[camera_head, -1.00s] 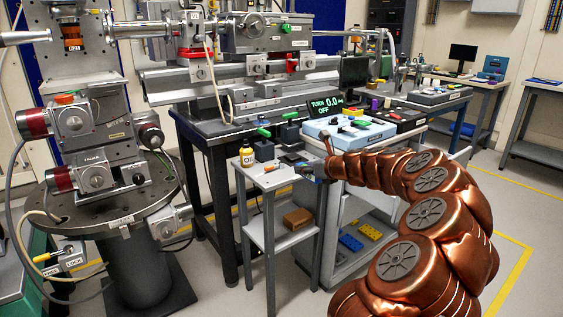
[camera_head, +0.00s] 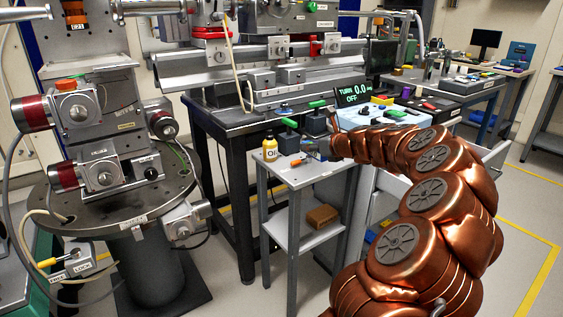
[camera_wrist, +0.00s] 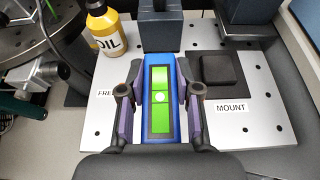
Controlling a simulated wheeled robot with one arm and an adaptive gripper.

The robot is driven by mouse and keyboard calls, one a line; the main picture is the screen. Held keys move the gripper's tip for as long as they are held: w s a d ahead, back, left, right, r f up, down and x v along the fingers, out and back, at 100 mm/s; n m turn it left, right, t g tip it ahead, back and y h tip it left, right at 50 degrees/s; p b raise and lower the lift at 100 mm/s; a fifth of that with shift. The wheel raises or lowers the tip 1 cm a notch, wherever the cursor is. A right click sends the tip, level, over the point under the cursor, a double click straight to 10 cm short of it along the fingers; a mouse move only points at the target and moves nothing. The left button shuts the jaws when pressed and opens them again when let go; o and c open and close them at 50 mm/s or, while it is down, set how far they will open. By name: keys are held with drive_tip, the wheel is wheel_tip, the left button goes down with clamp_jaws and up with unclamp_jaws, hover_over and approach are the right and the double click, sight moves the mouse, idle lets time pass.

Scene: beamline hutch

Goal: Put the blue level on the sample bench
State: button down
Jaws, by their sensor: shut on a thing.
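The blue level (camera_wrist: 175,128), with a green vial strip along its top, lies lengthwise between the two fingers of my gripper (camera_wrist: 160,95) in the wrist view. The fingers are closed on its sides. It is over a light plate with holes (camera_wrist: 215,138), between a partly covered label and a MOUNT label. I cannot tell whether it touches the plate. In the head view my gripper (camera_head: 325,150) is over the small grey stand (camera_head: 325,168) and the level cannot be made out there.
A yellow oil bottle (camera_head: 270,150) stands on the stand, also visible in the wrist view (camera_wrist: 103,30). A dark block (camera_wrist: 161,30) stands just beyond the level, and a low black pad (camera_wrist: 222,72) is on its right. An orange-handled tool (camera_head: 298,162) lies on the stand.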

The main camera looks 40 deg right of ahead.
drive_tip(key=w+a, duration=0.1)
drive_tip(key=a, duration=0.1)
drive_tip(key=w+a+b, duration=0.1)
drive_tip(key=w+a, duration=0.1)
drive_tip(key=a, duration=0.1)
drive_tip(key=w+a+f+b, duration=0.1)
drive_tip(key=w+a, duration=0.1)
drive_tip(key=a, duration=0.1)
drive_tip(key=shift+w+a, duration=0.1)
drive_tip(key=shift+w, duration=0.05)
drive_tip(key=shift+f+b, duration=1.4)
drive_tip(key=shift+f, duration=0.35)
drive_tip(key=shift+r, duration=0.1)
drive_tip(key=c, duration=0.8)
unclamp_jaws()
